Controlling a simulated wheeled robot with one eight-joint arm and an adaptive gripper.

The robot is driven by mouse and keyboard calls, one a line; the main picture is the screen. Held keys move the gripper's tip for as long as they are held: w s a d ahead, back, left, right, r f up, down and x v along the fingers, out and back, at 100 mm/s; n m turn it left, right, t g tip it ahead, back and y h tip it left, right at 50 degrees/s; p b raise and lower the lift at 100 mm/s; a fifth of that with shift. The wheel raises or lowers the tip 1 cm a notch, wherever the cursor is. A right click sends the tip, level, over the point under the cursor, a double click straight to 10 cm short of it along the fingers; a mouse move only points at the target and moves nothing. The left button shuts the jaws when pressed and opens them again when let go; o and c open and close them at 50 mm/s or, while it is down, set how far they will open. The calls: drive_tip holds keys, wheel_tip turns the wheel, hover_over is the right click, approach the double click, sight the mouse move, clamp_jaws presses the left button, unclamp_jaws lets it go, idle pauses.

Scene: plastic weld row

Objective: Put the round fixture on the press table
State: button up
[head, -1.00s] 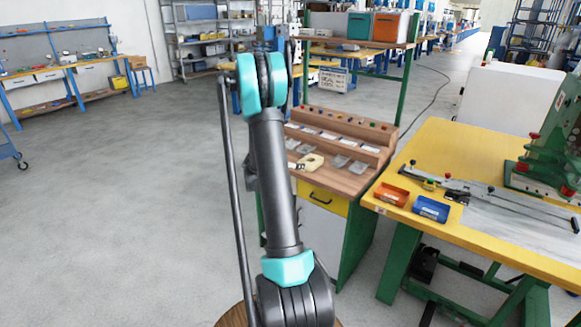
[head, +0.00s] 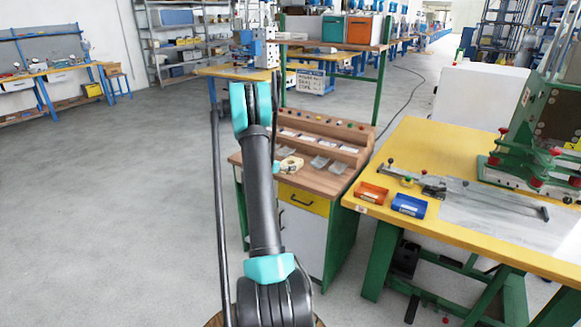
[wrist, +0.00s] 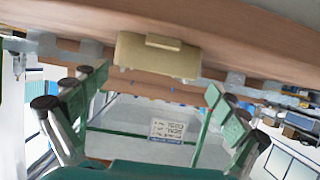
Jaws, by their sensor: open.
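The round fixture (head: 291,164) looks like a small cream-coloured piece on the wooden top of the workbench (head: 236,158), near its front. It also shows in the wrist view (wrist: 158,55) as a pale yellow block with a raised bar. My gripper (wrist: 158,84) is open, its green-padded fingers spread left and right. The fixture lies ahead between the finger lines, with no visible contact. In the head view my arm hides most of the gripper. The press table (head: 412,148) is the yellow table at right, with a green press (head: 530,160) on it.
An orange bin (head: 371,192) and a blue bin (head: 409,205) sit at the press table's near left corner. Small grey trays (head: 319,162) sit right of the fixture. Open floor (head: 120,200) lies left.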

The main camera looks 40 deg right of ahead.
sight(293, 163)
drive_tip(key=x, duration=0.5)
drive_tip(key=shift+s+d+f, duration=0.15)
drive_tip(key=shift+s+d, duration=0.05)
drive_tip(key=shift+s, duration=0.15)
drive_tip(key=c, duration=1.6)
